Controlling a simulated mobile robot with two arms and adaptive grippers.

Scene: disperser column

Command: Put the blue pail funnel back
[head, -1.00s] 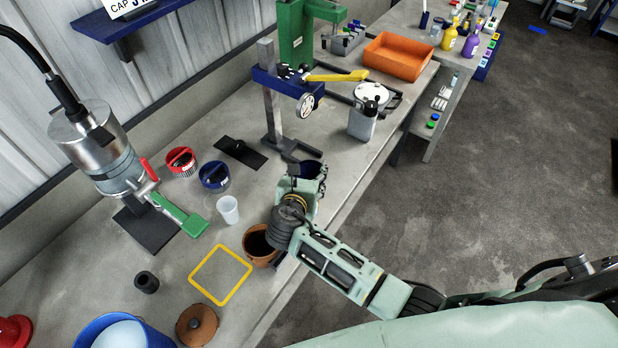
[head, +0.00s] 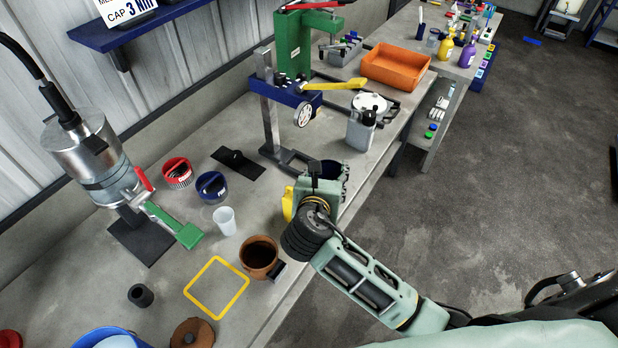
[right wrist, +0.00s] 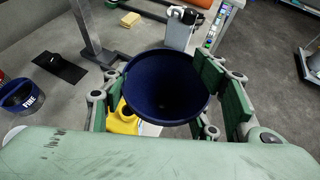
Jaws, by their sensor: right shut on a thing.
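The dark blue funnel (right wrist: 165,88) is a wide cone with its open mouth facing the right wrist camera. It sits between the green finger pads of my right gripper (right wrist: 163,75), which is shut on it. In the head view the right gripper (head: 326,178) holds the funnel (head: 330,168) near the bench's front edge; its lower part is hidden. A large blue pail (head: 84,340) with pale contents is cut off at the bottom left. A small blue tub (head: 211,187) stands beside a red one. My left gripper is not in view.
A yellow thing (head: 288,204) is partly hidden beside my right gripper. A brown pot (head: 259,257), a white cup (head: 225,221), a yellow square outline (head: 217,287) and a stand (head: 268,110) are nearby. The bench inside the outline is bare.

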